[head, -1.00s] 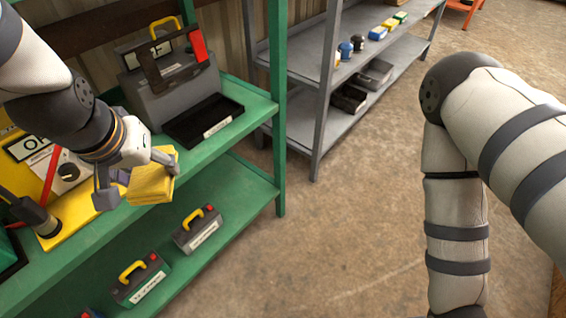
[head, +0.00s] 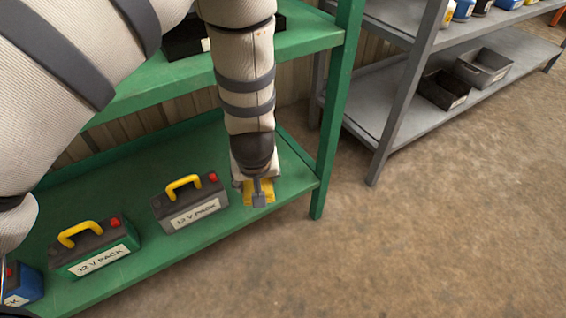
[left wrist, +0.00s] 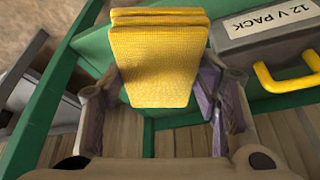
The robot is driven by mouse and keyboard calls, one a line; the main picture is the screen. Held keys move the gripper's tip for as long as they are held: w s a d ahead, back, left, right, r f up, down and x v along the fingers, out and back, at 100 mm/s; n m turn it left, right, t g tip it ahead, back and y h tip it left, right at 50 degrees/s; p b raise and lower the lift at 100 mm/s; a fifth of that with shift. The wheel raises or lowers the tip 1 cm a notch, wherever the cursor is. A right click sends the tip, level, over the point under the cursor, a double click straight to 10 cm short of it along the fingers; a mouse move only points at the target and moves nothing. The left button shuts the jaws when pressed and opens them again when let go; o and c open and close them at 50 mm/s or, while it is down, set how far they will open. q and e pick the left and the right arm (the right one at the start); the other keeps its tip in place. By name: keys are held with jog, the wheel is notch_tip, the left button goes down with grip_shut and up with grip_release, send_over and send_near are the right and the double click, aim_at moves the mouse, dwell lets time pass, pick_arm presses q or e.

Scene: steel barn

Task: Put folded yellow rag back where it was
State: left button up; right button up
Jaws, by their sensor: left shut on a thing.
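The folded yellow rag (head: 248,197) is held by my left gripper (head: 259,194) at the right end of the green rack's lower shelf (head: 228,235), near its front edge. In the left wrist view the rag (left wrist: 158,62) is a thick stack of folded layers between the two fingers of the gripper (left wrist: 160,100). I cannot tell whether the rag touches the shelf. The arm hides part of the rag in the head view. My right gripper is not in view.
A grey 12 V pack (head: 190,203) with a yellow handle stands just left of the rag. A green 12 V pack (head: 95,247) and a blue pack (head: 22,285) stand further left. The rack's green post (head: 335,130) is close on the right. A grey rack (head: 400,110) stands beyond.

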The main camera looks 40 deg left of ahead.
pick_arm(q)
jog(key=w+a+f+b, duration=0.1)
jog(key=w+f+b, duration=0.1)
jog(key=w+f, duration=0.1)
jog(key=w+a+f+b, duration=0.2)
jog(key=w+f+b, duration=0.1)
jog(key=w, duration=0.2)
jog(key=w+a+f+b, duration=0.2)
jog(key=w+f+b, duration=0.1)
jog(key=w, duration=0.1)
jog(key=shift+w+a+f, duration=0.15)
jog(key=shift+w+f, duration=0.1)
jog(key=shift+f, duration=0.05)
jog(key=f, duration=0.1)
jog(key=f+b, duration=0.1)
jog(key=f, duration=0.1)
jog(key=shift+w+a+f+b, duration=0.1)
jog(key=shift+w+f+b, duration=0.2)
jog(key=shift+f+b, duration=0.05)
jog(key=shift+r, duration=0.2)
jog(key=o, duration=0.6)
jog(key=shift+f, duration=0.25)
jog(key=o, duration=0.4)
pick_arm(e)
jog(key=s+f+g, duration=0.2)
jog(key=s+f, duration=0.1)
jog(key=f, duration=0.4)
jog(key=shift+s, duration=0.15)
pick_arm(q)
jog(key=shift+r, duration=0.15)
